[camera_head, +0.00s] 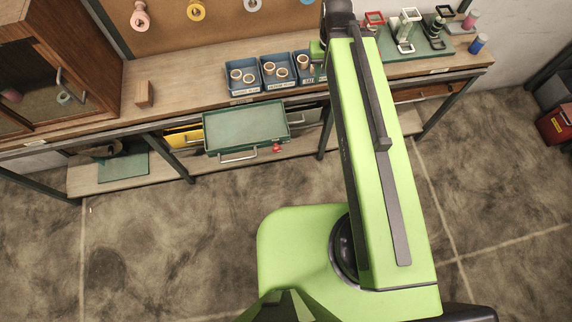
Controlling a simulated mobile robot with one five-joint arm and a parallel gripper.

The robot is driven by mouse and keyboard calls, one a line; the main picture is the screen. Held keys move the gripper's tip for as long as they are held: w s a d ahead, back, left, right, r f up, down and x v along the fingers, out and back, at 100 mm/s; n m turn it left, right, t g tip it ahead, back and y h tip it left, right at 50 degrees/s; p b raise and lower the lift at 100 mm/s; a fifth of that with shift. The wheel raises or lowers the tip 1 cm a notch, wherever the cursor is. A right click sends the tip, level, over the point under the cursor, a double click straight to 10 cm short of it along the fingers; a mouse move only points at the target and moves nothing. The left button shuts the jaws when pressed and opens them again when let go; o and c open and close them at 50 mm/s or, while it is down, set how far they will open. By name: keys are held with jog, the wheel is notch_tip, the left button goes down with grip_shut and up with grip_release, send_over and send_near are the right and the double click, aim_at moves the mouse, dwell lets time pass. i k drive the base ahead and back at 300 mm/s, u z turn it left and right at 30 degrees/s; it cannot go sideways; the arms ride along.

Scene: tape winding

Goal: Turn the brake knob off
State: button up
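A small red knob (276,149) shows at the front right of a green-topped drawer or tray unit (245,125); it looks like the brake knob, but its setting is too small to tell. The unit stands out below the front of the workbench and has a pale bar handle (238,158) on its front. My green arm reaches up the picture to the right of the knob, over the bench, apart from it. My gripper's fingers do not show; they are hidden behind the arm or outside the picture.
The wooden workbench (190,82) carries blue bins (242,88) holding spools, a wooden block (144,94) and a green mat (425,45) with small devices. A wooden cabinet (100,45) stands at left. The bench legs flank the unit. The floor (150,240) before it is clear.

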aim_at(276, 149)
jog(key=k, duration=2.05)
jog(key=u, duration=2.25)
jog(key=i, duration=1)
jog(key=u, duration=0.1)
